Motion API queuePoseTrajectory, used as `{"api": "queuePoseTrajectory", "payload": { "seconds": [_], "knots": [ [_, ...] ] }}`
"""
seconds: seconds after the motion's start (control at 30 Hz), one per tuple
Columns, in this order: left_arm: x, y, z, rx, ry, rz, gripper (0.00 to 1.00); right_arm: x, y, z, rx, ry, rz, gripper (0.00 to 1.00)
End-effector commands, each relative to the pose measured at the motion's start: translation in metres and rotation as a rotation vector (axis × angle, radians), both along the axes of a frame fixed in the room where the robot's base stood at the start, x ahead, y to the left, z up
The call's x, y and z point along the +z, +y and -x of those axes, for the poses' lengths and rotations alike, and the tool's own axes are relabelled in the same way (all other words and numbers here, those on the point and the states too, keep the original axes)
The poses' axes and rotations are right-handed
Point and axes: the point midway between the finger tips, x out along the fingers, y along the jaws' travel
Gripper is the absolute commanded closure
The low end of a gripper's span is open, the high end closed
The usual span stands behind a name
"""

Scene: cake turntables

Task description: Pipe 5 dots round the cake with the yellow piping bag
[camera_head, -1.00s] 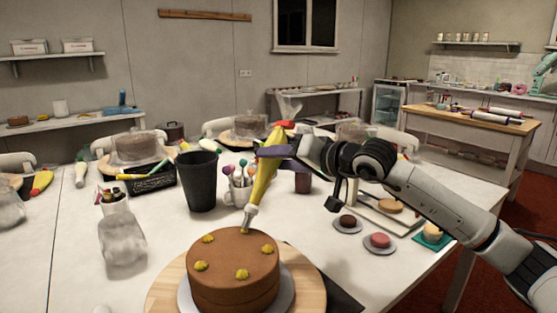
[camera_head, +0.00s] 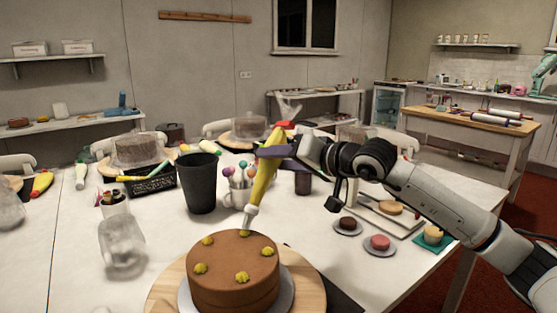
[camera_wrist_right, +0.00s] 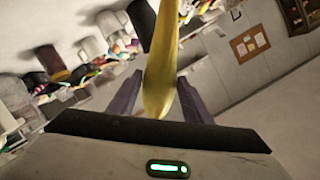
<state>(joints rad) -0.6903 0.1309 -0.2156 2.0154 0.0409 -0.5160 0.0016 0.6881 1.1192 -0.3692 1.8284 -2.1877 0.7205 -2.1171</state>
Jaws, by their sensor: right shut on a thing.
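The brown cake (camera_head: 234,290) stands on a grey board on a round wooden turntable (camera_head: 166,290). Several yellow dots sit round its top, with one (camera_head: 245,233) at the far edge just below the nozzle. My right gripper (camera_head: 275,151) is shut on the yellow piping bag (camera_head: 263,182), which hangs slightly tilted with its metal nozzle (camera_head: 250,215) pointing down at that dot. In the right wrist view, the bag (camera_wrist_right: 160,80) is between the fingers. My left gripper is not in view.
A black cup (camera_head: 200,182) and a mug of coloured tools (camera_head: 238,185) stand behind the cake. A clear jar (camera_head: 122,243) is to the left. Small cakes on plates (camera_head: 379,243) are to the right. White table is clear between jar and cake.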

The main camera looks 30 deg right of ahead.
Motion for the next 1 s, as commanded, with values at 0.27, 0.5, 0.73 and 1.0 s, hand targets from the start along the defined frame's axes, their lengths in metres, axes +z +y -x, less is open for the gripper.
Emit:
{"api": "queuePoseTrajectory", "payload": {
  "seconds": [0.27, 0.5, 0.73, 1.0],
  "knots": [
    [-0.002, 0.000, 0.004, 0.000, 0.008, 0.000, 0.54, 0.002, 0.000, 0.000, 0.001, -0.004, 0.000, 0.63],
    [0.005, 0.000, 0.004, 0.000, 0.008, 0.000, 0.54, 0.013, 0.000, 0.000, 0.000, -0.005, 0.000, 0.63],
    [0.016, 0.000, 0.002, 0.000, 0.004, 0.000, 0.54, 0.029, -0.001, 0.000, -0.001, -0.005, 0.000, 0.63],
    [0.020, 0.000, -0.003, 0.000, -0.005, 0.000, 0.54, 0.032, 0.000, 0.000, 0.000, -0.004, 0.000, 0.63]
  ]
}}
